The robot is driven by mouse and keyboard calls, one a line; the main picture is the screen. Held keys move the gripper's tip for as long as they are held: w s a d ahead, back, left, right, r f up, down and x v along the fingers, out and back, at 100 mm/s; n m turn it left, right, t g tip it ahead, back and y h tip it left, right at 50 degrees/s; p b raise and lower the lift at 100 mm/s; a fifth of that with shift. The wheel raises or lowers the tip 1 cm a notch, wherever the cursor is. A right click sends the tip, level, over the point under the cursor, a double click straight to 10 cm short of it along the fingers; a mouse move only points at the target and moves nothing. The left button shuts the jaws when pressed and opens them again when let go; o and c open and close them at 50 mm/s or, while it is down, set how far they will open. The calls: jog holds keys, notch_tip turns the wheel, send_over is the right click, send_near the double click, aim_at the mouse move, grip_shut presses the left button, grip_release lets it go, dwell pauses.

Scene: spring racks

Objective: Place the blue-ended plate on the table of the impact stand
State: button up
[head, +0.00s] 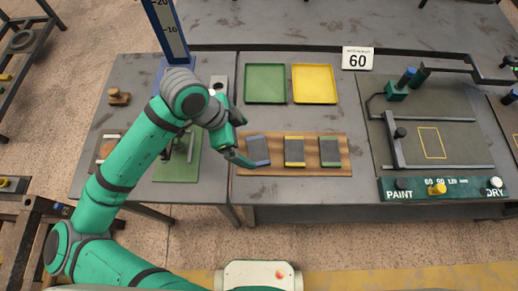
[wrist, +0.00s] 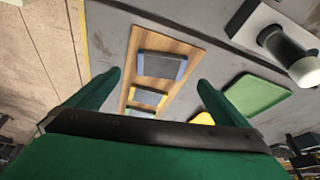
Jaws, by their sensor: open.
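My gripper (head: 237,153) is open and empty, just left of this plate in the head view. In the wrist view the blue-ended plate (wrist: 161,66) shows ahead, between the two open green fingers (wrist: 158,78) and apart from them. A blue column with a scale (head: 168,32), seemingly the impact stand, rises behind my arm. Its lower part is largely hidden, and I cannot make out its table clearly.
The yellow-ended (head: 294,147) and green-ended (head: 326,150) plates lie on the same board. Green (head: 265,84) and yellow (head: 314,84) trays stand behind it. A paint station (head: 430,150) is on the right. A green-based device (head: 178,165) is partly behind my arm.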

aim_at(257, 150)
jog(key=shift+x, duration=3.45)
jog(key=shift+w, duration=0.1)
jog(key=c, duration=1.9)
jog(key=shift+a+r, duration=0.1)
jog(key=shift+r, duration=0.05)
